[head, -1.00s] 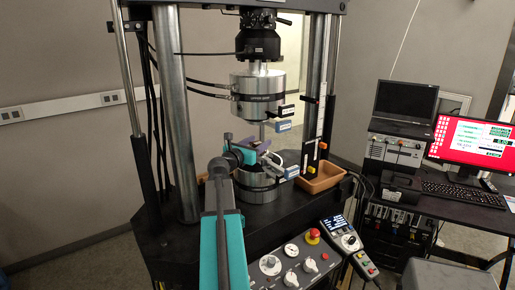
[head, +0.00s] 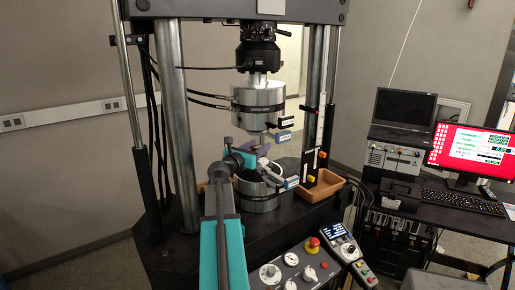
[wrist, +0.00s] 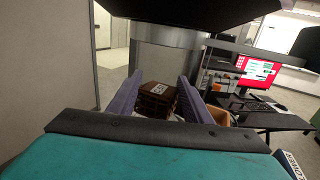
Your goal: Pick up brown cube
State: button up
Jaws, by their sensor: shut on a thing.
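The brown cube (wrist: 155,101) is a lattice block with a pale label on its top. In the wrist view it sits between the two purple fingers of my gripper (wrist: 160,82), which is shut on it. In the head view my gripper (head: 262,157) is over the lower cylinder (head: 258,197) of the test machine and below the upper cylinder (head: 258,105). I cannot make out the cube clearly in the head view, and whether it touches the lower cylinder is not clear.
Thick steel columns (head: 175,120) flank the work space. An orange-brown tray (head: 322,188) lies right of the lower cylinder. A control panel (head: 290,262) is in front. A desk with a laptop (head: 402,107), red monitor (head: 468,147) and keyboard (head: 463,201) stands at right.

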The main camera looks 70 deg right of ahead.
jog(key=shift+r, duration=0.6)
jog(key=shift+a+p, duration=0.3)
jog(key=shift+p, duration=0.05)
jog(key=w+a, duration=0.2)
jog(key=a, duration=1.1)
jog(key=shift+w+a+f, duration=0.2)
jog(key=shift+w+a, duration=0.05)
jog(key=shift+w, duration=0.1)
jog(key=shift+a+b, duration=0.1)
jog(key=shift+b, duration=0.45)
jog(key=a+b, duration=0.1)
jog(key=b, duration=0.4)
jog(key=shift+w+a, duration=0.1)
jog(key=shift+w, duration=0.05)
